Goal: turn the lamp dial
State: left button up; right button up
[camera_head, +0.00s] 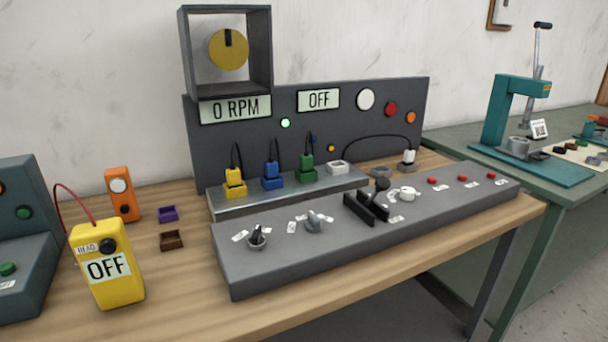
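Several controls sit on the sloped grey control console (270,275), and their small labels are too small to read. They include a dark knob (257,238) on a round base at the left, a grey knob (314,222) beside it and a white knob (405,194) farther right. A yellow box (118,285) at the front left has a black dial (107,246) and reads "HEAD" and "OFF". I cannot tell which of these is the lamp dial. Neither of my grippers is in view.
A dark upright panel (350,130) behind the console shows "0 RPM" and "OFF", with a green light lit. A black lever (380,187) stands mid-console between two plates. Colored plugs stand behind it. An orange box (122,195) and a teal press (500,110) flank the bench.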

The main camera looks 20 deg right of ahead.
aim_at(408, 194)
jog(key=u, duration=2.3)
jog(key=k, duration=1.3)
jog(key=z, duration=2.3)
